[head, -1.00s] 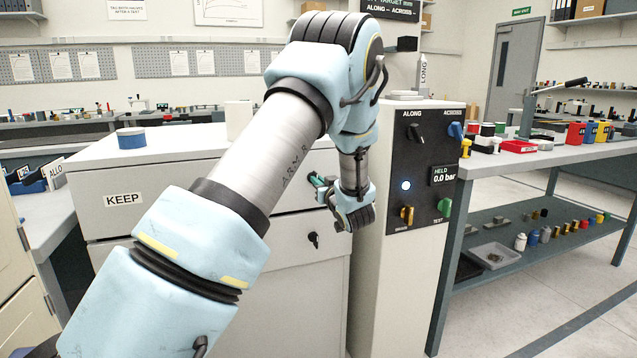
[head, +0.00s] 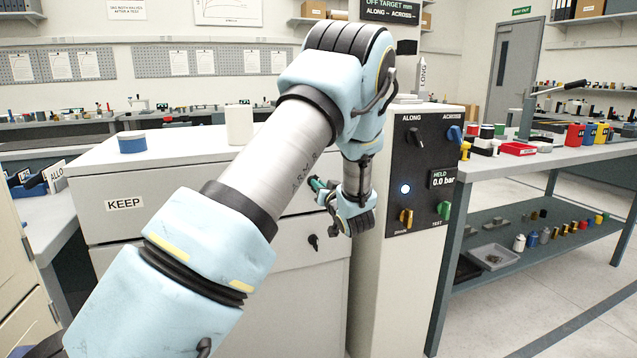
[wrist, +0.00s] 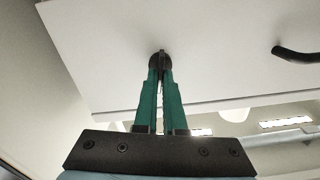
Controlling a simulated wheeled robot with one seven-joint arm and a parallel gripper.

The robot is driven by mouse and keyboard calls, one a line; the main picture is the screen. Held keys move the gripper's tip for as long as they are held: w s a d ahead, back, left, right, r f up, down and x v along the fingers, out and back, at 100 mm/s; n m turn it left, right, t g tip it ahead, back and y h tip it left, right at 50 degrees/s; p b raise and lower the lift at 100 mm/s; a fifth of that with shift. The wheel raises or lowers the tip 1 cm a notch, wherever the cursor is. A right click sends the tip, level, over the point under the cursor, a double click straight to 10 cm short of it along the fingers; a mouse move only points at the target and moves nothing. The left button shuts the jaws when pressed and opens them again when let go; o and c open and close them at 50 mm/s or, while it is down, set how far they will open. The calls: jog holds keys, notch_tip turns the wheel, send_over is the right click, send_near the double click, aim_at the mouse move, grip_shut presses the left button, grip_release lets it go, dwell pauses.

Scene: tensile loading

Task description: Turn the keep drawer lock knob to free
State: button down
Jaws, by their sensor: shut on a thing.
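The keep drawer (head: 155,212) is the upper drawer of a white cabinet, with a KEEP label on its front; it looks closed. My gripper (head: 318,186) is at the right end of this drawer front. In the wrist view, the green fingers of my gripper (wrist: 159,68) are closed together on the small black lock knob (wrist: 158,57) on the white panel. The fingertips cover most of the knob, so its exact angle is hard to tell. In the head view my arm hides the knob and much of the drawer front.
A second black knob (head: 313,242) is on the lower drawer. A black handle (wrist: 296,54) shows in the wrist view. A control panel (head: 425,175) with knobs stands close right of my gripper.

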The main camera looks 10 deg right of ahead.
jog(key=shift+d+f+m+p, duration=0.15)
jog(key=shift+m+p, duration=1.75)
jog(key=shift+m, duration=1.9)
jog(key=shift+f+m+p, duration=0.15)
jog(key=shift+m+p, duration=1.75)
jog(key=shift+m, duration=1.9)
jog(key=c, duration=1)
grip_release()
jog(key=s+d+b, duration=0.1)
jog(key=s+b, duration=0.1)
jog(key=s, duration=0.8)
jog(key=shift+s+d, duration=0.2)
jog(key=shift+s, duration=0.15)
